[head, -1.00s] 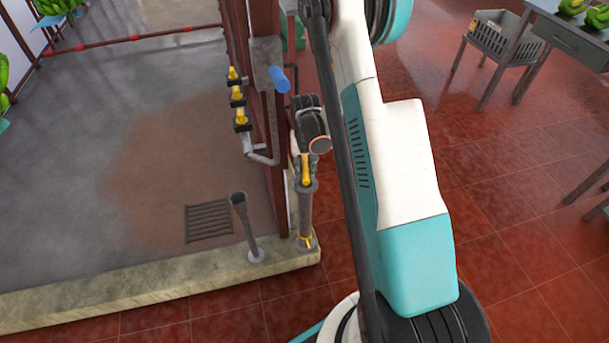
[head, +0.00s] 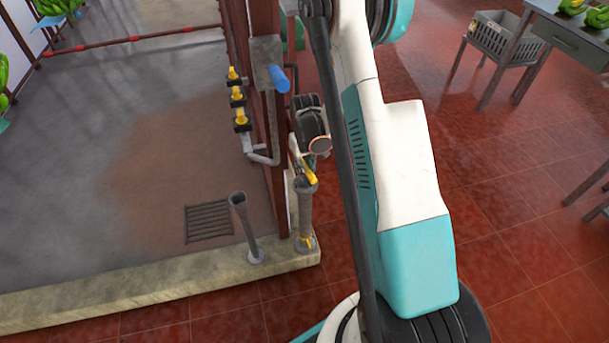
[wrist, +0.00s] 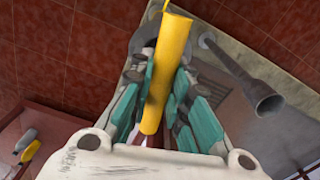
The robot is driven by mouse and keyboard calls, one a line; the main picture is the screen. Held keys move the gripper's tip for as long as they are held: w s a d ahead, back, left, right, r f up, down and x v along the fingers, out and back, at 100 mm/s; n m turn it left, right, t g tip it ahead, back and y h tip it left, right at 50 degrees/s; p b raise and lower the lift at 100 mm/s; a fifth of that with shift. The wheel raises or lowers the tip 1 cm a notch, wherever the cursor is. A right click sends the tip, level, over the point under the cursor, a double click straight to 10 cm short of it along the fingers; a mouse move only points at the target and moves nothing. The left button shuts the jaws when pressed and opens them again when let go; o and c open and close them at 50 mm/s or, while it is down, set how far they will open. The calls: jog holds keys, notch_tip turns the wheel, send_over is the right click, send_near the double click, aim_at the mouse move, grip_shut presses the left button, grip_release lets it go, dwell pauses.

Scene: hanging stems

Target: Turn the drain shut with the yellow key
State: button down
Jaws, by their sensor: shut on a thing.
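The yellow key (head: 309,174) shows in the head view as a short yellow bar at the top of an upright grey tube (head: 305,210). The tube stands on the curb with a yellow mark near its foot. My gripper (head: 303,162) is just above the tube, partly hidden by its own wrist. In the wrist view the yellow key (wrist: 168,65) lies between the teal-padded fingers of my gripper (wrist: 163,90), which is shut on it. The key's far end passes over a dark round shape. Whether a shaft runs down inside the tube is hidden.
A thinner grey pipe with a flared top (head: 239,205) stands left of the tube, near a floor grate (head: 208,221). Yellow-handled valves (head: 237,97), a grey box (head: 267,66) with a blue cylinder, and a reddish post are close behind.

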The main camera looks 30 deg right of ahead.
jog(key=n, duration=0.4)
jog(key=shift+n, duration=0.3)
dwell(0.3)
jog(key=n, duration=0.4)
jog(key=shift+n, duration=0.4)
